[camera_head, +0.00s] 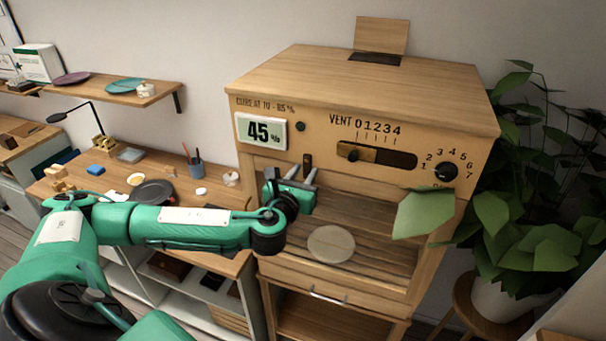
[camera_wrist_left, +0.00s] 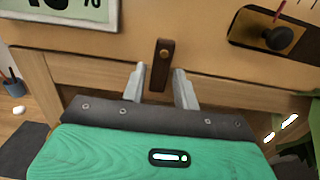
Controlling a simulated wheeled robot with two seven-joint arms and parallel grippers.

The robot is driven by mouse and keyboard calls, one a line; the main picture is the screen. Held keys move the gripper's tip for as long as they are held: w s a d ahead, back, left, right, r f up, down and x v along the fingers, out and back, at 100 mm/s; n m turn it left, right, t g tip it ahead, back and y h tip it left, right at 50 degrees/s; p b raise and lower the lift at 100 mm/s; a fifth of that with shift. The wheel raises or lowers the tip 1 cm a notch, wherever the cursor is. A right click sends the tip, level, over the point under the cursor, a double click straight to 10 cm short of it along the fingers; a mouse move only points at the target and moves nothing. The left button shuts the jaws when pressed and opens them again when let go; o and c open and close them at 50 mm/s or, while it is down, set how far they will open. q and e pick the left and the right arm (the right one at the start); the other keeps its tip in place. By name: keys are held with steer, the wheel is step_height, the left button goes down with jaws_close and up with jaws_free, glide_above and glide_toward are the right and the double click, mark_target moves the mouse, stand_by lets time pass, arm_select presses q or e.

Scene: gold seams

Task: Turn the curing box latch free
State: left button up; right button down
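The curing box (camera_head: 360,98) is a wooden cabinet with a front window, a "45 %" display and a vent slider. Its latch (camera_head: 307,161) is a small dark brown upright tab on the front, above the window; it also shows in the left wrist view (camera_wrist_left: 162,62). My left gripper (camera_head: 303,178) is just below and in front of the latch. In the left wrist view its two grey fingers (camera_wrist_left: 159,85) are apart, one on each side of the latch's lower part, with gaps visible. Whether they touch it cannot be told. My right gripper is not in view.
A vent slider knob (camera_head: 354,155) and a round dial (camera_head: 445,171) sit right of the latch. A green leaf (camera_head: 424,213) overlaps the window's right side. A plant (camera_head: 535,190) stands at the right. A cluttered desk (camera_head: 215,187) is at the left.

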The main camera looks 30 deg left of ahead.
arm_select(q)
jaws_close()
